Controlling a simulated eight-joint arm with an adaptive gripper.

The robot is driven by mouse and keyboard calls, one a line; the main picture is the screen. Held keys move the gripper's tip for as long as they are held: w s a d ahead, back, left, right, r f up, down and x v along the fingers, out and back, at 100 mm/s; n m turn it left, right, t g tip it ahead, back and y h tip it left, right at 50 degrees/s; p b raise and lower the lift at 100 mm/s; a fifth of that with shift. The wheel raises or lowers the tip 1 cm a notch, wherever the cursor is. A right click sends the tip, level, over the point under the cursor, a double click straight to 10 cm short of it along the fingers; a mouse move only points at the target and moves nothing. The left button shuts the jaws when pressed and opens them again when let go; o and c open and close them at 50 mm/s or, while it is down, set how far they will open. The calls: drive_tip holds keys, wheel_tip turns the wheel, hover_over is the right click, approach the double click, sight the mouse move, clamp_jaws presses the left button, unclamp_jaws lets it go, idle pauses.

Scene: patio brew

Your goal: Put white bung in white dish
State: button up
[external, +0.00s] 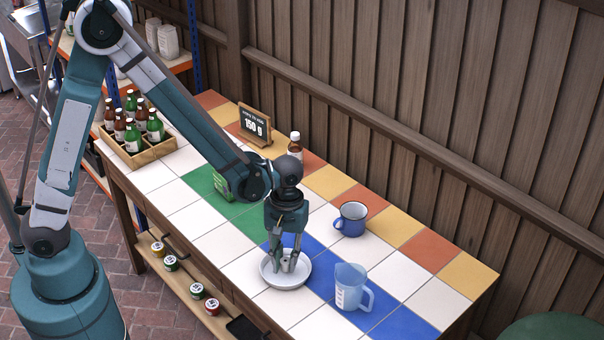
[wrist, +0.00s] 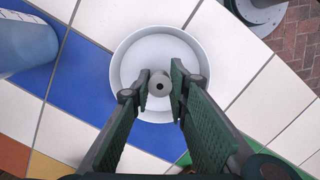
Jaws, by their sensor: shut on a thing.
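The white dish (external: 285,287) stands on the tiled table near its front edge. It also shows in the wrist view (wrist: 158,45) as a round shallow dish below my gripper. The bung (wrist: 159,84), pale grey with a small hole in its top, is between my fingertips, over the middle of the dish. My gripper (external: 287,263) points down into the dish and is shut on the bung. I cannot tell whether the bung touches the dish floor.
A clear measuring jug (external: 350,288) stands right of the dish, and a blue mug (external: 351,219) behind it. White tiles left of the dish are clear.

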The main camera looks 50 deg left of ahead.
sight(284, 262)
drive_tip(key=shift+f, duration=0.45)
drive_tip(key=o, duration=0.8)
drive_tip(key=shift+r+p, duration=1.55)
drive_tip(key=shift+r, duration=1.95)
